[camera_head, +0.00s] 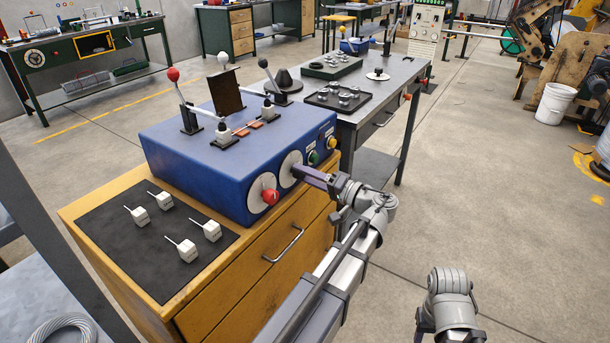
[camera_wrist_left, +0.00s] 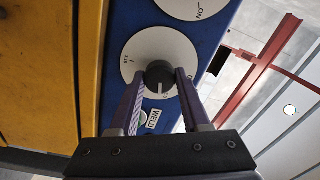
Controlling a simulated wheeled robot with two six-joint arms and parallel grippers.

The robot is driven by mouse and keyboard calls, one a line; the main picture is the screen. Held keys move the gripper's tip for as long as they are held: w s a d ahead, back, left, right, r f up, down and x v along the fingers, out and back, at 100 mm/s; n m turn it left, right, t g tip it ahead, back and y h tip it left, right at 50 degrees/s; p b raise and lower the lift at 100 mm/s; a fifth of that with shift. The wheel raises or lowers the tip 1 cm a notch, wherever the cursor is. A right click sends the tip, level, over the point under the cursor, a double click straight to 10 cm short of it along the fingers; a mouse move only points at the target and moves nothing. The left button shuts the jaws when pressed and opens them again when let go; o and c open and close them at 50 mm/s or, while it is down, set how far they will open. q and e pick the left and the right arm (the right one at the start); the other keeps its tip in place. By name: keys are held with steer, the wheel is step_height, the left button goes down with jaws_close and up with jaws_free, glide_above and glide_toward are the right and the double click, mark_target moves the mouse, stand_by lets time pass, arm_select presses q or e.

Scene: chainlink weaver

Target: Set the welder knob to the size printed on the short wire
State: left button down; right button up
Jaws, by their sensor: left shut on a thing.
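The blue welder (camera_head: 230,135) stands on a wooden cabinet. Its front has a dial with a red knob (camera_head: 269,196) and, to the right, a second white dial (camera_head: 289,168). My left gripper (camera_head: 305,172) is at this second dial. In the left wrist view, my left gripper (camera_wrist_left: 158,88) is shut on the dark knob (camera_wrist_left: 159,76) at the middle of the white dial (camera_wrist_left: 138,47). The dial markings are too small to read surely. Several white blocks with short wires (camera_head: 138,214) lie on a dark mat; any print on them is unreadable.
The dark mat (camera_head: 150,258) covers the cabinet's left top. Upright levers with red, white and black balls stand on the welder. A grey table (camera_head: 385,85) with a tray of metal parts (camera_head: 340,97) is behind. A WELD label (camera_wrist_left: 153,118) sits below the dial.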

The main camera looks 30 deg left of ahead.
arm_select(q)
steer(key=shift+m+t, duration=0.4)
steer(key=shift+m, duration=4)
steer(key=shift+c, duration=1.9)
jaws_free()
steer(key=shift+d+f, duration=0.1)
steer(key=d, duration=0.7)
steer(key=shift+s+d, duration=0.3)
steer(key=shift+s, duration=0.1)
steer(key=shift+f, duration=0.1)
